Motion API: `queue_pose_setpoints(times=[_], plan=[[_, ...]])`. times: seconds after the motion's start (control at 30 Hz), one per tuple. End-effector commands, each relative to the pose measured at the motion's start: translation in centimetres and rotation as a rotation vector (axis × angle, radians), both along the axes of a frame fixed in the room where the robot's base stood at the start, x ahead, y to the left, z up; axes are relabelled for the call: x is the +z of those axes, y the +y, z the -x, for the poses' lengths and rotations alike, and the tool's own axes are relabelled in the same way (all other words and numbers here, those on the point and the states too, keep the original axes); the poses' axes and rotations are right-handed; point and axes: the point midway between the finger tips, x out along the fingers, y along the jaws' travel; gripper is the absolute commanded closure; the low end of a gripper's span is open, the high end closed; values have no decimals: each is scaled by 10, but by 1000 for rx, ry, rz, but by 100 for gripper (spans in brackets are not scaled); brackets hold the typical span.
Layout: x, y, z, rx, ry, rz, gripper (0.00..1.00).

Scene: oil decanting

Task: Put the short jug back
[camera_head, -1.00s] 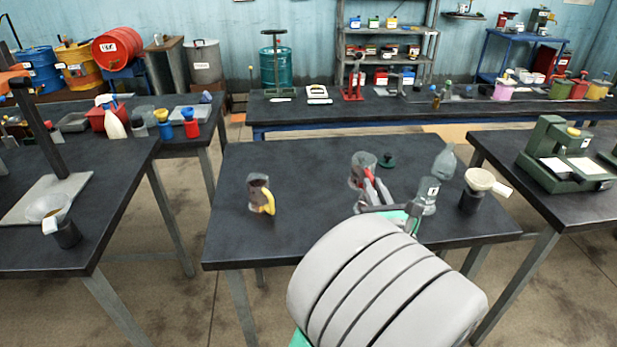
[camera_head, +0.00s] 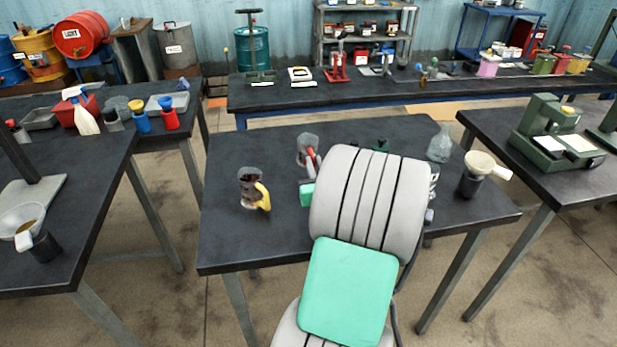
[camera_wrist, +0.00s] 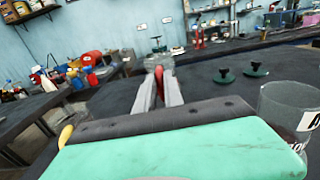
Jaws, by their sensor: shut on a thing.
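A clear jug with a red handle (camera_head: 307,147) is at the middle table's left-centre in the head view. My gripper (camera_wrist: 160,92) is shut on its red handle, and the jug (camera_wrist: 152,62) shows beyond the fingertips in the wrist view. I cannot tell whether its base touches the table. A second jug with a yellow handle (camera_head: 249,186) stands upright on the same table, left of and nearer than the held one. Its yellow handle (camera_wrist: 65,136) peeks out at the wrist view's left. My arm hides much of the table's centre in the head view.
Right on the middle table (camera_head: 225,245) stand a clear flask (camera_head: 440,146) and a dark cup with a cream funnel (camera_head: 478,175). A labelled glass vessel (camera_wrist: 284,108) is close right of my gripper. Two dark green knobbed pieces (camera_wrist: 223,74) lie beyond. The table's front left is bare.

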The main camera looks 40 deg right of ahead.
Motion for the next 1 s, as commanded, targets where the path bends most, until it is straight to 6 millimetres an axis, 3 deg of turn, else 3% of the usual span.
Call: queue_pose_setpoints(times=[0.03, 0.27, 0.4, 0.77, 0.8, 1.0], plan=[[-10, 1, -8, 5, -1, -2, 100], [-30, -1, -26, 4, -2, 0, 100], [-57, -2, -24, 1, -2, 0, 100], [-61, -1, -24, 3, -2, 2, 100], [-60, -1, -24, 3, -2, 1, 85], [-60, -1, -24, 3, -2, 1, 69]])
